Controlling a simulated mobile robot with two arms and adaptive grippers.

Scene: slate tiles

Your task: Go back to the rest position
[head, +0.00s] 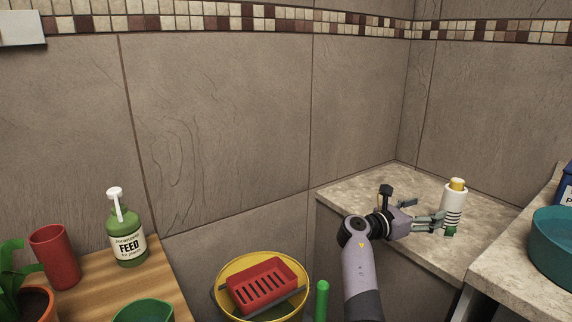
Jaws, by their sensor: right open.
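My right gripper (432,220) is over the stone counter in the corner, its arm coming up from the bottom of the head view. Its fingers are apart and point right, toward a white bottle (453,203) with a yellow cap and dark stripes. The bottle stands upright on the counter. The fingertips are right beside the bottle's lower part and overlap it in the picture; I cannot tell whether they touch it. My left gripper is not in view.
The stone counter (365,186) is mostly clear. A teal bowl (555,245) stands on the right counter. A yellow tub (228,269) holds a red slotted thing (262,284). The wooden table holds a green pump bottle (127,235), a red cup (55,257) and a potted plant (12,275).

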